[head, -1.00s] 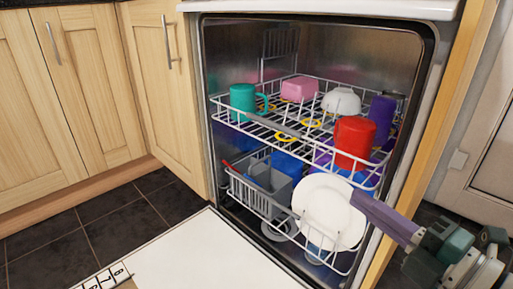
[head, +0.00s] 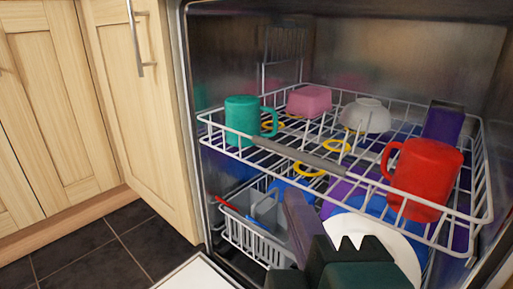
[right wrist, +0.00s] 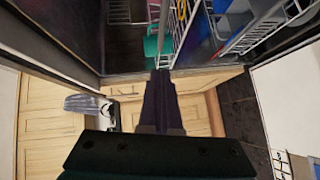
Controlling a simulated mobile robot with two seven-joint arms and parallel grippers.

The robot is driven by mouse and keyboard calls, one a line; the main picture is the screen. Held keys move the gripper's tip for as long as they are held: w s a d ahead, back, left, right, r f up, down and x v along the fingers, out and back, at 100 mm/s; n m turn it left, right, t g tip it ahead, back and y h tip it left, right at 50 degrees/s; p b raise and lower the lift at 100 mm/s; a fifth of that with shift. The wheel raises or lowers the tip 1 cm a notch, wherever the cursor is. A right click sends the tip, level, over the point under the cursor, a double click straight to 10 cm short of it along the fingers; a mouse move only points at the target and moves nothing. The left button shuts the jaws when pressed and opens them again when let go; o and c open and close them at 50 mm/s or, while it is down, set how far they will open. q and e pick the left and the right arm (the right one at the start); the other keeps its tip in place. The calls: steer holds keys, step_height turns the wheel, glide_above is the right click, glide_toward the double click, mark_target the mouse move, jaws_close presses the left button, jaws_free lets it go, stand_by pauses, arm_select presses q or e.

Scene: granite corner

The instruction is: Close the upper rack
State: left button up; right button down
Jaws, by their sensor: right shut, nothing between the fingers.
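The upper rack (head: 445,236) is a white wire basket with a grey bar along its front. My right gripper (head: 293,195) is shut and empty, in front of and a little below the rack's front bar; contact cannot be told. In the right wrist view its fingers (right wrist: 160,78) point toward the rack (right wrist: 268,30). My left gripper is not in view.
Below, the lower rack (head: 240,236) holds a grey cutlery basket and a white plate (head: 372,236), partly hidden by my gripper. The open dishwasher door (head: 195,276) lies flat in front. Wooden cabinets (head: 60,90) stand at the left. Dark floor tiles (head: 90,245) are clear.

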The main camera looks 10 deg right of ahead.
steer(key=b, duration=0.1)
glide_toward(292, 153)
steer(key=w+a, duration=0.2)
steer(key=w, duration=0.2)
steer(key=d, duration=0.1)
steer(key=w+d, duration=0.1)
steer(key=shift+w+d+f, duration=0.25)
steer(key=shift+d+f, duration=0.05)
steer(key=shift+f, duration=0.1)
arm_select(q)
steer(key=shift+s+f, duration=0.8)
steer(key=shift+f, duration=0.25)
arm_select(e)
steer(key=shift+w, duration=0.1)
